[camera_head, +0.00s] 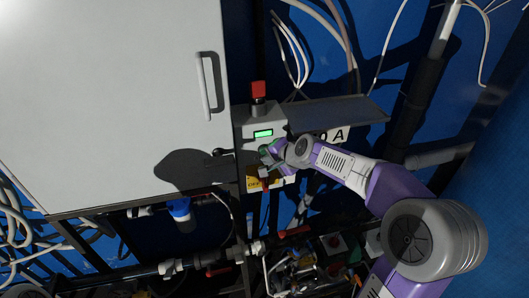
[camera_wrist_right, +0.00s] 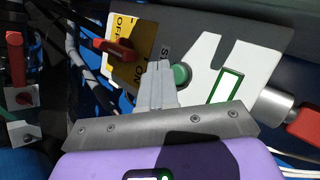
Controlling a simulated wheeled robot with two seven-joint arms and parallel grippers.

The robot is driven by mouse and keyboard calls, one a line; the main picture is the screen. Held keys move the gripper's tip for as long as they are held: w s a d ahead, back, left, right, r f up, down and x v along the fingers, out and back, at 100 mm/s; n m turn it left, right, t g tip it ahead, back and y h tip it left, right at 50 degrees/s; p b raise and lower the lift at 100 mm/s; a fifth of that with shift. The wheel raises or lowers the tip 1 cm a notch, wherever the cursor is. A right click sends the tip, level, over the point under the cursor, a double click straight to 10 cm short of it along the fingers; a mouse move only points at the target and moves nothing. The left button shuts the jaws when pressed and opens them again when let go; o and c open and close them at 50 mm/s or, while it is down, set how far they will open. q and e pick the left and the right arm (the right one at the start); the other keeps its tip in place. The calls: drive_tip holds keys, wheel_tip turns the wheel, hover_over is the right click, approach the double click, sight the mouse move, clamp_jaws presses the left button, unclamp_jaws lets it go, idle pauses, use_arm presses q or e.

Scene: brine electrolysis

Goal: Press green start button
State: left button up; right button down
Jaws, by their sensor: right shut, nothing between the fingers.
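The green start button (camera_wrist_right: 181,75) is round and sits in a dark ring on the light control box (camera_head: 249,118). In the wrist view it shows just right of my right gripper's fingertips (camera_wrist_right: 161,66). The fingers are together and hold nothing. In the head view my right gripper (camera_head: 267,158) is at the lower front of the box, under the lit green display (camera_head: 263,133), and covers part of the panel. I cannot tell whether the fingertips touch the panel or the button. My left gripper is not in view.
A red knob (camera_head: 258,90) stands on top of the box. A yellow OFF/ON plate (camera_wrist_right: 126,62) with a red switch handle (camera_wrist_right: 113,48) is close beside the fingers. A large white cabinet (camera_head: 110,95) fills the left. Pipes and cables run below.

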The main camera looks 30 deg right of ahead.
drive_tip(key=s, duration=0.2)
drive_tip(key=s+a, duration=0.1)
drive_tip(key=s, duration=0.2)
drive_tip(key=shift+a, duration=0.1)
idle(0.4)
drive_tip(key=shift+w, duration=0.1)
idle(0.6)
